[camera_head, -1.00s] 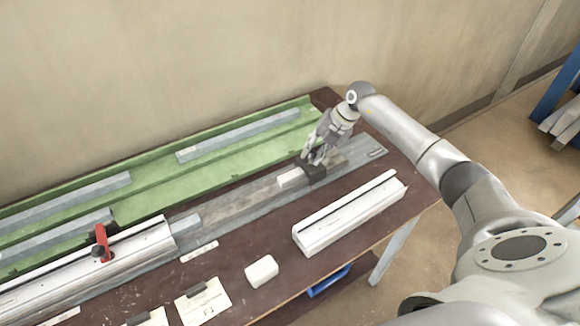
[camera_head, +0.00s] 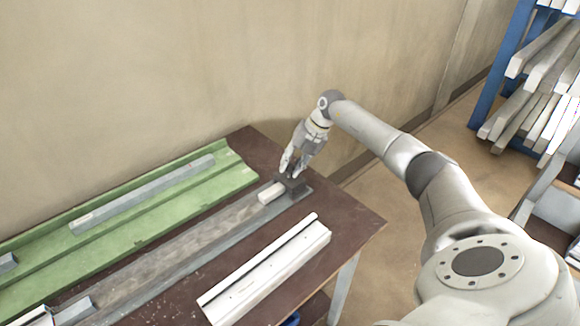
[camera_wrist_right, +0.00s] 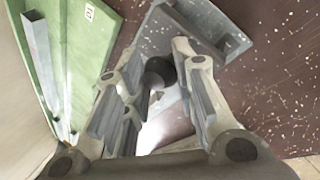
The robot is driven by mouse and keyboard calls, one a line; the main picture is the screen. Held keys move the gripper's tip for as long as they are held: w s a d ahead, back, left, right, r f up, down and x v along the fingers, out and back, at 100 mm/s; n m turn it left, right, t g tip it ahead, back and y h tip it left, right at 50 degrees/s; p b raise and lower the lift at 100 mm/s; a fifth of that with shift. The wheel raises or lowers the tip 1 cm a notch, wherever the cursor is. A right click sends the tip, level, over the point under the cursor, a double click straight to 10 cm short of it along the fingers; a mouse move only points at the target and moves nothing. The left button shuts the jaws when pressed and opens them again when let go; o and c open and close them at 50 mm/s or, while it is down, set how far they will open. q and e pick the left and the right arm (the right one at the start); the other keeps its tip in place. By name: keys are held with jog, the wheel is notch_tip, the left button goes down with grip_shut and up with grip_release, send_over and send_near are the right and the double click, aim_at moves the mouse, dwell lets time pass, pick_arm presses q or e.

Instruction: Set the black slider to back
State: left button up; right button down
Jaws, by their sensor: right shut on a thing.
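The black slider (camera_head: 293,187) sits on the grey rail (camera_head: 185,245), close to the rail's right-hand end. A white block (camera_head: 270,193) is against its left side. My right gripper (camera_head: 292,172) reaches down onto the slider from above and is shut on it. In the right wrist view a dark round knob (camera_wrist_right: 160,72) shows between the fingers of my right gripper (camera_wrist_right: 155,85); the fingers hide part of the slider. My left gripper is not in view.
A green channel (camera_head: 165,213) with a grey bar (camera_head: 145,194) runs behind the rail, along the wall. A white profile (camera_head: 268,270) lies in front on the brown table (camera_head: 345,225). A blue rack (camera_head: 500,65) of bars stands at the right.

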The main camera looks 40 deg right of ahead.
jog(key=shift+d+r, duration=0.1)
jog(key=shift+d, duration=0.2)
jog(key=c, duration=1.3)
grip_release()
jog(key=shift+o, duration=0.7)
jog(key=shift+d, duration=0.15)
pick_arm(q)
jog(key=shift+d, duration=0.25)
pick_arm(e)
jog(key=v, duration=1.1)
jog(key=shift+s+r, duration=0.2)
jog(key=shift+r, duration=0.15)
jog(key=shift+d, duration=0.1)
